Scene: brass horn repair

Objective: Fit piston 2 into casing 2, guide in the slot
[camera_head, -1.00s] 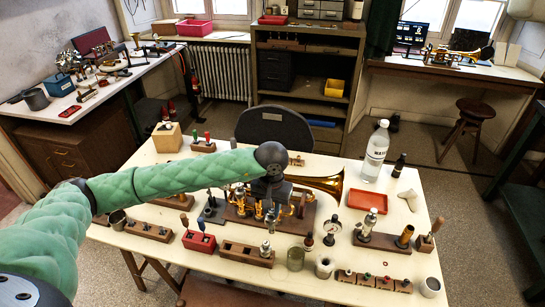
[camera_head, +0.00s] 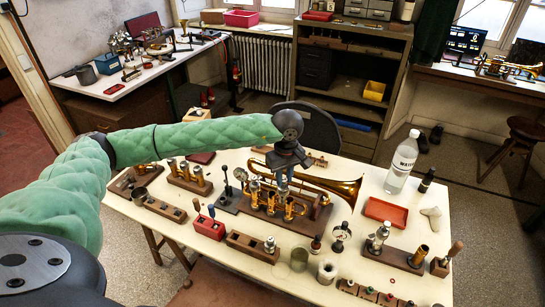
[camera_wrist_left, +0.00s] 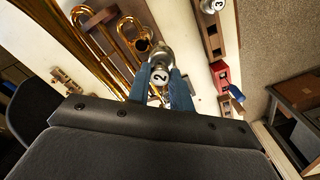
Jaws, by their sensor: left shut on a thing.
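The brass horn (camera_head: 335,187) lies in a wooden holder (camera_head: 318,217) on the table, with its upright valve casings (camera_head: 270,200) near the middle. My left gripper (camera_head: 284,176) is above the casings, pointing down. In the left wrist view its blue fingers (camera_wrist_left: 160,92) are shut on piston 2 (camera_wrist_left: 158,76), whose cap is marked 2. The silvery body of the piston runs on beyond the cap, beside a dark round brass-rimmed part (camera_wrist_left: 142,45). I cannot tell whether its lower end is inside a casing; the guide and the slot cannot be made out. My right gripper is not in view.
A part marked 3 (camera_wrist_left: 213,5) stands in a wooden rack. Small racks and a red block (camera_head: 209,228) stand left and in front of the horn. A water bottle (camera_head: 402,163), red tray (camera_head: 385,212) and dial gauge (camera_head: 341,232) are to the right.

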